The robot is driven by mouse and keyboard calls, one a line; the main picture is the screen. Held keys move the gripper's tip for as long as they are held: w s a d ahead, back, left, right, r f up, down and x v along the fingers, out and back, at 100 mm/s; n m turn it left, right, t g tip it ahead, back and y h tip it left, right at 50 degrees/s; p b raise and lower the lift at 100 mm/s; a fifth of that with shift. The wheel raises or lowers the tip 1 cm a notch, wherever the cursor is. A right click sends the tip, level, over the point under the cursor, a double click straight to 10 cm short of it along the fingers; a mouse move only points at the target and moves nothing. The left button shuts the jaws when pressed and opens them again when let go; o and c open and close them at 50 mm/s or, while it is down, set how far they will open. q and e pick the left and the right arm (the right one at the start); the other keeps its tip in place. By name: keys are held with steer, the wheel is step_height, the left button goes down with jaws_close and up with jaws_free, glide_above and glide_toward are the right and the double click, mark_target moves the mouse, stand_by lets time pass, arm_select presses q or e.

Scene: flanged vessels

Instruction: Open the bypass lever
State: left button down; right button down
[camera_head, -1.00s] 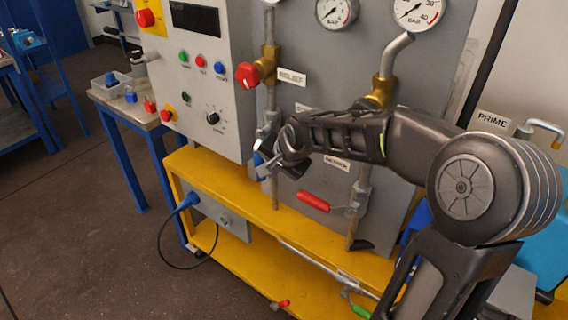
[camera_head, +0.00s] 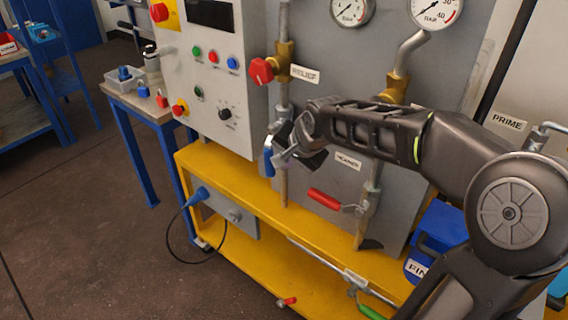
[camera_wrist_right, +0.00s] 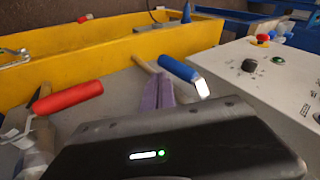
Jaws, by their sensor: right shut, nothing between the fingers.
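A blue-handled lever (camera_head: 268,157) is on the left pipe of the grey panel, its handle pointing down and slightly left of the pipe. It also shows in the right wrist view (camera_wrist_right: 178,69), with a bare metal end. My right gripper (camera_head: 284,158) is right beside this lever and shut, with nothing held. In the right wrist view its closed fingers (camera_wrist_right: 158,96) lie just left of the blue handle; I cannot tell whether they touch. My arm hides part of the valve and any label there, so I cannot read "bypass". My left gripper is not in view.
A red-handled lever (camera_head: 324,199) sits on the right pipe, also seen in the right wrist view (camera_wrist_right: 68,97). A red relief knob (camera_head: 262,71) is above. The control box (camera_head: 215,125) stands left, and a yellow frame (camera_head: 235,180) runs below.

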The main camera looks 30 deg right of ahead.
steer(key=v, duration=0.4)
